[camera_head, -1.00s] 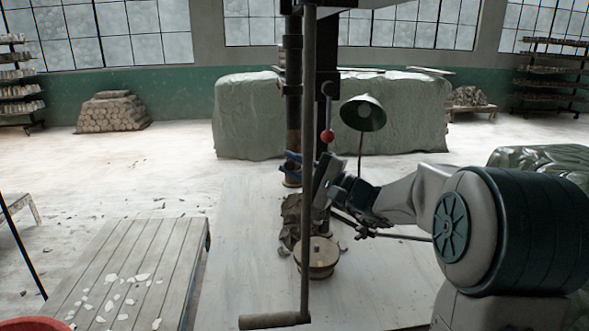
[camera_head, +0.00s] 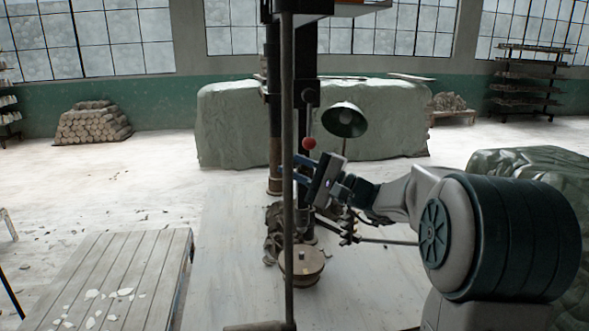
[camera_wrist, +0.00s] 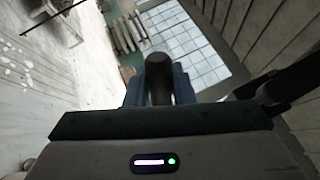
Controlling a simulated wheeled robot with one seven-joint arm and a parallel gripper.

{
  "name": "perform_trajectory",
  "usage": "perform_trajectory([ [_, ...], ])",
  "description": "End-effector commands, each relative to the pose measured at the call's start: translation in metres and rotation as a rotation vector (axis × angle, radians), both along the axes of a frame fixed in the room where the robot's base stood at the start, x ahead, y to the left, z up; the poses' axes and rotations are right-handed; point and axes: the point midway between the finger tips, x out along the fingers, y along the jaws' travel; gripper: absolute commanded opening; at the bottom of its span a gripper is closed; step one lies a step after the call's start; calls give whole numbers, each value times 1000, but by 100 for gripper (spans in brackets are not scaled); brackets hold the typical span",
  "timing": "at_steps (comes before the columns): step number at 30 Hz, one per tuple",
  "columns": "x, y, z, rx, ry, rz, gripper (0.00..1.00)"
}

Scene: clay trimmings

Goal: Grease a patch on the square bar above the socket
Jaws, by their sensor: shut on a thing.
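My gripper (camera_head: 297,168) is in the middle of the head view, pointing left, its blue fingers level with the dark upright column. In the wrist view its fingers (camera_wrist: 158,88) are shut on a dark, round-ended thing (camera_wrist: 159,68); what this is I cannot tell. A long grey upright bar (camera_head: 288,120) crosses in front of the fingertips in the head view. Behind it stands the dark column (camera_head: 308,90), which seems square-sided. Which one is the square bar is unclear, and I cannot make out the socket or any grease patch.
A red ball knob (camera_head: 309,143) on a lever is just above the gripper. A green lamp (camera_head: 344,120) stands behind it. A round wooden block (camera_head: 302,267) is below. A slatted table (camera_head: 120,270) with pale scraps is at left. Open floor lies beyond.

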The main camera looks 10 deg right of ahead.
Motion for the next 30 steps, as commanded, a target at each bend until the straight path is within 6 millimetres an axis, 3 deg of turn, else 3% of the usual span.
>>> perform_trajectory([
  [13,-3,37,-1,0,-1,4,0],
  [22,-2,38,14,0,-1,4,0],
  [30,-1,27,13,1,-1,1,0],
])
